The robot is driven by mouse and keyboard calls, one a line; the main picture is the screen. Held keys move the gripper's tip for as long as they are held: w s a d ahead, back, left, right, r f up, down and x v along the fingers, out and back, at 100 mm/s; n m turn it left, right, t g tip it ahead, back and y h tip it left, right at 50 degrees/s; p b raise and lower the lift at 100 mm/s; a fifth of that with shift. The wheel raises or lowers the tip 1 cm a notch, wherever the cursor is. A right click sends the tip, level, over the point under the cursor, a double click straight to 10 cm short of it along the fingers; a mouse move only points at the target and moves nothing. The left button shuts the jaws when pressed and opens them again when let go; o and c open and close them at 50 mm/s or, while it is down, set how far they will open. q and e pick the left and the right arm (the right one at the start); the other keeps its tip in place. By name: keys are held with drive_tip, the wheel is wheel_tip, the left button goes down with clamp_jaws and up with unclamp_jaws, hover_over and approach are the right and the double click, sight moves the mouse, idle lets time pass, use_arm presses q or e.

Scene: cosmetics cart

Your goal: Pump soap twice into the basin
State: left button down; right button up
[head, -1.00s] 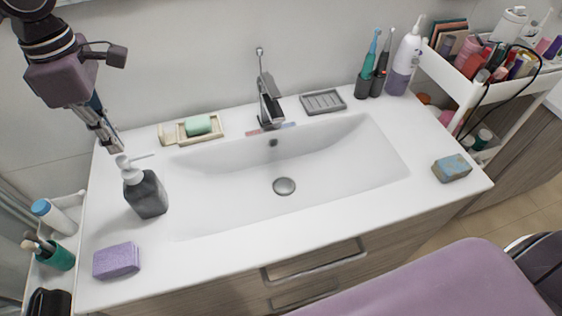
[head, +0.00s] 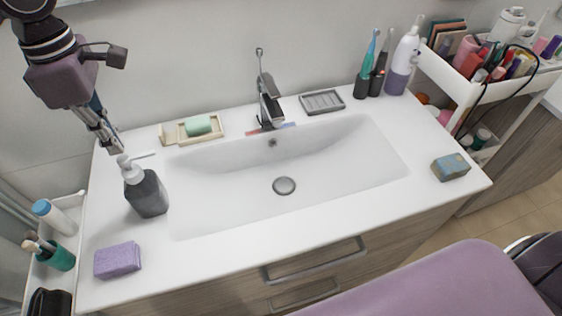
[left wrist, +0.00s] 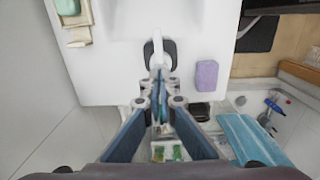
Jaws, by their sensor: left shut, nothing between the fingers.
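The soap dispenser (head: 147,190) is a dark grey bottle with a white pump head. It stands upright on the left of the white counter, its nozzle pointing right toward the basin (head: 240,194). My left gripper (head: 117,149) is shut and empty, just above and behind the pump head. In the left wrist view the gripper's closed fingertips (left wrist: 159,78) appear close to the white pump of the dispenser (left wrist: 171,50); I cannot tell whether they touch. My right gripper is not in view.
A purple sponge (head: 117,260) lies in front of the dispenser. A soap dish with green soap (head: 198,125) sits behind the basin, near the faucet (head: 268,95). A blue-tan sponge (head: 450,167) is at the right. A cart with brushes (head: 52,254) stands at the left.

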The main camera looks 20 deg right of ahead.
sight(123, 158)
use_arm(q)
drive_tip(key=shift+f, duration=0.15)
drive_tip(key=shift+f+b, duration=0.3)
drive_tip(key=shift+b, duration=0.05)
drive_tip(key=shift+f+b, duration=0.95)
drive_tip(key=shift+f, duration=0.25)
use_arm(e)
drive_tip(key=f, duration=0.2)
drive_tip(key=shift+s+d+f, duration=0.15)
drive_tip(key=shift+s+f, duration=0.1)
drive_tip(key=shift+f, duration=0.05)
use_arm(q)
drive_tip(key=shift+r, duration=0.1)
drive_tip(key=shift+r+p, duration=0.55)
drive_tip(key=shift+r, duration=0.1)
drive_tip(key=shift+r+p, duration=0.45)
drive_tip(key=shift+r, duration=0.45)
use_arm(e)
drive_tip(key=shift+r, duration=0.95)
